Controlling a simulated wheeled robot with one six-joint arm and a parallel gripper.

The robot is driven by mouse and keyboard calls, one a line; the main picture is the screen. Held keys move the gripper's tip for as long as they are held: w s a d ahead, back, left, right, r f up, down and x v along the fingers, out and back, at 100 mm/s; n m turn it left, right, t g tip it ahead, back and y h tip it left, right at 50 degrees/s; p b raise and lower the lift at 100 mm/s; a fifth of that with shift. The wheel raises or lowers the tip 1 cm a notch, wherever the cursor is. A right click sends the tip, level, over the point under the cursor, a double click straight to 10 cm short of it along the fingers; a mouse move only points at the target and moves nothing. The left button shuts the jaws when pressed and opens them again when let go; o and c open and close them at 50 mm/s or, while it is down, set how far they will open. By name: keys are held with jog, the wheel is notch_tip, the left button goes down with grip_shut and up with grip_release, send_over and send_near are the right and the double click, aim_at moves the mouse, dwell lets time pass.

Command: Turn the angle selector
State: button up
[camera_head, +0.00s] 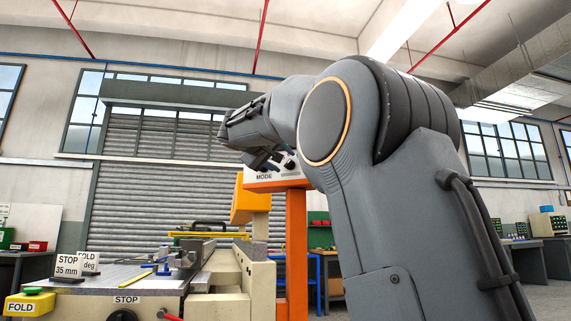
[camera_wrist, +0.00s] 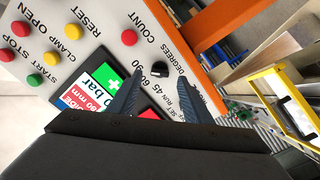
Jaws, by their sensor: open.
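The angle selector (camera_wrist: 158,69) is a small black knob on the light control panel (camera_wrist: 100,58), beside the labels DEGREES and 45 60 90 in the wrist view. My gripper (camera_wrist: 160,80) is open and empty. In the picture its two fingertips sit on either side of the knob; I cannot tell how far they are from the panel. In the head view my gripper (camera_head: 264,160) is at the panel, marked MODE (camera_head: 264,177), on an orange post. A black knob (camera_head: 290,165) shows there at the gripper's right. The fingers hide part of the panel's lettering.
Red, yellow and green buttons sit on the panel, including COUNT (camera_wrist: 129,37) and RESET (camera_wrist: 71,30). A display (camera_wrist: 95,88) lies beside the left finger. A yellow frame (camera_wrist: 283,100) is at right.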

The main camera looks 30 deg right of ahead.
jog(key=v, duration=0.3)
jog(key=shift+s+a, duration=0.25)
jog(key=shift+a, duration=0.05)
